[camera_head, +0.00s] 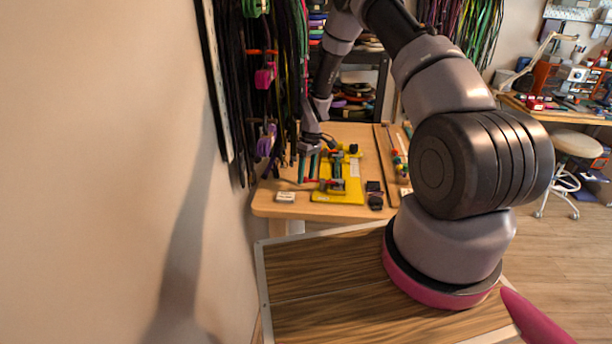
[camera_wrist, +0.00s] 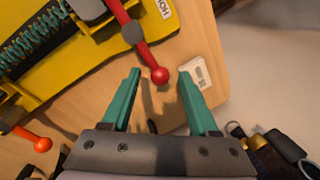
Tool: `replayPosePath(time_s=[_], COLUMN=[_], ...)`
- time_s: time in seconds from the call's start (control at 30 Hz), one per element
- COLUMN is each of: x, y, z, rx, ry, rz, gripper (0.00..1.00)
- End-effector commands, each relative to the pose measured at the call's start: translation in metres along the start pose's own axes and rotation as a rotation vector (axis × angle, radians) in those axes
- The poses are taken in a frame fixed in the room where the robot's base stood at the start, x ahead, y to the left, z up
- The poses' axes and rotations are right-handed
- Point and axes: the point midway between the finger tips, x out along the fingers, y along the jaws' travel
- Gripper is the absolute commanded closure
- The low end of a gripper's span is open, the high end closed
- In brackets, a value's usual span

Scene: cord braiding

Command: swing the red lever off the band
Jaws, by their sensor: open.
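The red lever (camera_wrist: 146,54) shows in the wrist view as a red rod with a dark collar and a round red knob at its end. It reaches from the yellow fixture (camera_wrist: 165,20) out past its edge. My gripper (camera_wrist: 160,74) is open, with its two teal fingers apart. The knob appears between the fingertips, and neither finger visibly touches it. Whether the knob is level with the fingertips I cannot tell. In the head view my gripper (camera_head: 308,167) is at the left side of the yellow fixture (camera_head: 350,194). I cannot make out the band.
A teal coil (camera_wrist: 33,42) and a lever with an orange-red knob (camera_wrist: 43,145) are at the left of the wrist view. A small white block (camera_wrist: 196,73) lies beside the right finger. Dark cords (camera_head: 235,90) hang close at the left. The wooden table (camera_head: 268,201) has bare room in front.

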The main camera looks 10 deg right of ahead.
Motion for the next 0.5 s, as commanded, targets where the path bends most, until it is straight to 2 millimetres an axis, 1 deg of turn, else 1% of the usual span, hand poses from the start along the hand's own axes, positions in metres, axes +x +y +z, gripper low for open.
replayPosePath(time_s=[0.3,0.37,0.4,0.47,0.5], x=[0.0024,0.0024,0.0024,0.0023,0.0023], y=[0.0001,0.0001,0.0001,0.0001,0.0], z=[-0.0004,-0.0004,-0.0004,-0.0004,-0.0003], rx=[0.0,0.0,0.0,0.0,0.0], ry=[0.001,0.001,0.001,0.001,0.001], rz=[0.001,0.001,0.001,0.001,0.0], gripper=[0.4,0.62,0.78,1.0,1.0])
